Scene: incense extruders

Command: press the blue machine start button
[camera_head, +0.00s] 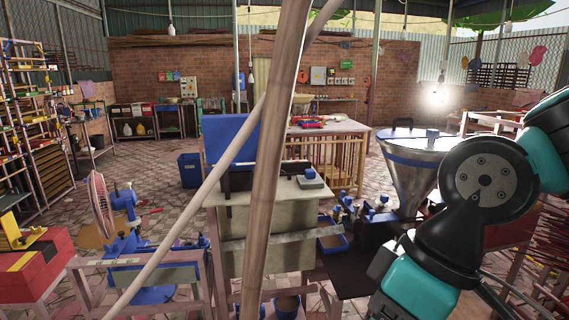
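A machine with a raised blue panel (228,138) stands in the middle, with a pale body (280,212) below it. A small grey box (311,181) with a blue top sits on its right end. A second, lower blue machine (150,272) stands at the lower left. I cannot tell which of these is the machine named in the task, and no start button can be made out. A leaning wooden pole hides part of the middle machine. My teal and black arm links fill the right side; my gripper is not visible.
Two wooden poles, one thick (272,150) and one thin (190,225), cross the near view. A metal hopper (415,175) with a blue rim stands right of the middle machine, close to my arm. A fan (100,205) stands at left. Tiled floor (165,205) is open behind.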

